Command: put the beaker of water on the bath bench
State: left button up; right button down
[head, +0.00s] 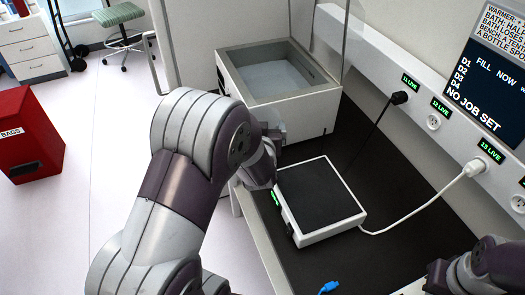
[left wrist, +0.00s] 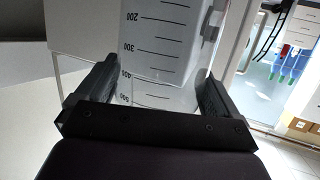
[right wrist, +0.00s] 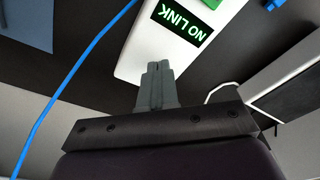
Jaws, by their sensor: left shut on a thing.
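The clear beaker (left wrist: 165,40) with black volume marks shows between the fingers of my left gripper (left wrist: 160,88) in the left wrist view. The gripper is shut on it. In the head view my left arm hides most of the gripper and beaker; a small greyish clear part shows beside the water bath (head: 238,75). The dark bath bench (head: 385,190) carries this open white-walled bath at its far end and a white device with a black top plate (head: 318,195) nearer. My right gripper (right wrist: 157,75) has its fingers together, with nothing seen between them.
Sockets with green labels line the wall rail (head: 430,110), with a black plug (head: 400,97) and a white plug (head: 474,168). Their cables cross the bench. A blue connector (head: 328,287) lies at the near edge. A red bin (head: 25,135) stands on the floor at left.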

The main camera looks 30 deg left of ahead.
pick_arm(q)
jog(key=f, duration=0.8)
jog(key=shift+w+f, duration=0.1)
jog(key=shift+w, duration=0.15)
